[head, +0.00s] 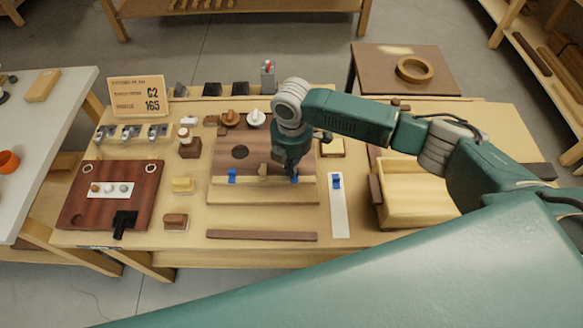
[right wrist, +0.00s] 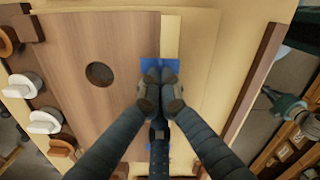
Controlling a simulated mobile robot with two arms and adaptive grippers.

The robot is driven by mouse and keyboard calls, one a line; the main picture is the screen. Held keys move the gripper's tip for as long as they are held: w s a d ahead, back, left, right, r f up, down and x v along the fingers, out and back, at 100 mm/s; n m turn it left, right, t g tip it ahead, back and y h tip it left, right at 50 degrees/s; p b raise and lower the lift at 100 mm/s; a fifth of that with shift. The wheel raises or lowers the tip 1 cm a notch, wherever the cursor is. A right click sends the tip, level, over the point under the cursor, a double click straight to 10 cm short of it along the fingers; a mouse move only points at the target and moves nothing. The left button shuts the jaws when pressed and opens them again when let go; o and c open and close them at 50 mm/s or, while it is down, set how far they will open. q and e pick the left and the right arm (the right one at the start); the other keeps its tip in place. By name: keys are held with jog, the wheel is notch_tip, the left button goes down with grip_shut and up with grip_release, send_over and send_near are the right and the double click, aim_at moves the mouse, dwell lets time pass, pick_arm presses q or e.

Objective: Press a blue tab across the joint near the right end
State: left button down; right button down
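A brown wooden panel (head: 222,158) with a round dark hole lies on the bench against a pale wooden strip (head: 262,190). One blue tab (head: 232,176) lies across their joint near the left end. Another blue tab (head: 295,180) is at the joint near the right end, partly hidden by my right gripper (head: 292,172). In the right wrist view this blue tab (right wrist: 160,66) shows flat beyond the fingertips, spanning brown and pale wood. My right gripper (right wrist: 161,88) has its fingertips together over the tab; exact contact cannot be told. My left gripper is not in view.
A white strip (head: 339,214) with a blue piece (head: 337,181) lies to the right of the panel. A pale wooden tray (head: 415,195) stands farther right. A dark red board (head: 80,205) lies at left. A long brown bar (head: 262,235) lies near the front edge.

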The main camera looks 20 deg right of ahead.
jog(key=shift+s+f+p, duration=0.15)
jog(key=shift+f+p, duration=0.05)
jog(key=shift+p, duration=0.2)
dwell(0.8)
jog(key=c, duration=1.5)
grip_release()
jog(key=shift+r, duration=0.15)
jog(key=shift+r, duration=0.15)
jog(key=shift+r+p, duration=3.65)
jog(key=shift+p, duration=0.3)
